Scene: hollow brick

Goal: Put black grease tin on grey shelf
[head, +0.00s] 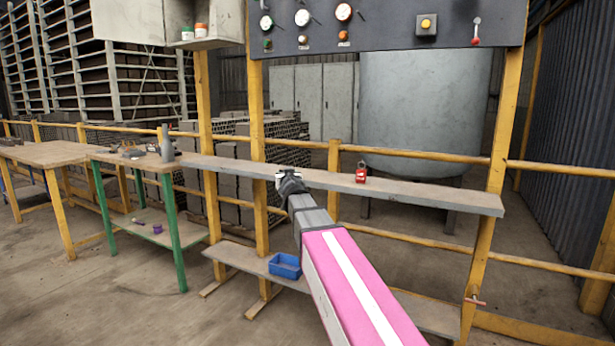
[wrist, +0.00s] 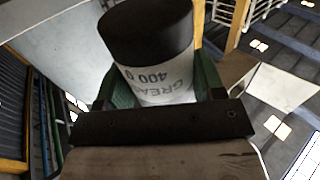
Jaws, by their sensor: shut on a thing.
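In the wrist view, a grease tin (wrist: 150,45) with a black top and a white label reading "GREASE 400 g" sits between the green fingers of my gripper (wrist: 163,88). The fingers are shut on its sides. In the head view, my gripper (head: 285,176) is at the long grey shelf (head: 425,191), overlapping its left half. The tin is mostly hidden there behind my gripper. I cannot tell whether the tin touches the shelf.
A red padlock (head: 361,172) stands on the shelf right of my gripper. A blue bin (head: 285,266) sits on the low plank below. A green-legged table (head: 140,163) with tools and a grey bottle is at left.

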